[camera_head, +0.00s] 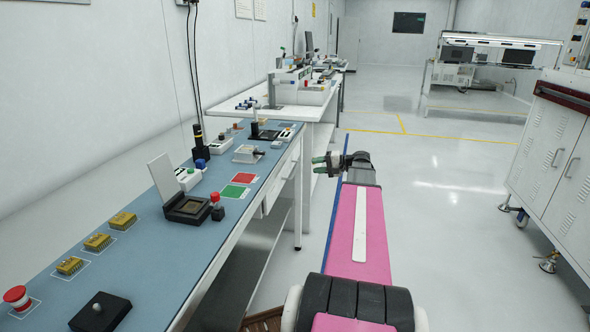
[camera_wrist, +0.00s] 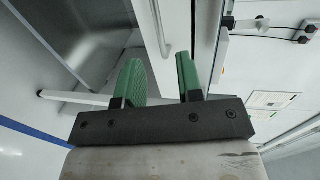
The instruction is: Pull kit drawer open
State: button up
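The kit drawer (camera_head: 282,186) has a white front under the right edge of the blue-topped bench; it looks shut or nearly so. In the wrist view, a pale bar handle (camera_wrist: 162,30) runs along a white front (camera_wrist: 193,22). My gripper (camera_head: 319,164) is to the right of the drawer front in the head view, with its fingers pointing toward the bench. In the wrist view, its two green fingers (camera_wrist: 158,58) are apart with nothing between them. The handle lies just beyond the fingertips, lined up with the gap; I see no contact.
The blue bench top (camera_head: 140,272) carries several yellow parts, an open black socket box (camera_head: 187,209) and a red button (camera_head: 17,297). A bench leg (camera_head: 298,205) stands near the drawer. A white cabinet (camera_head: 550,150) is at right. The floor between is clear.

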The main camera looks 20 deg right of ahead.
jog(key=x, duration=0.9)
grip_shut()
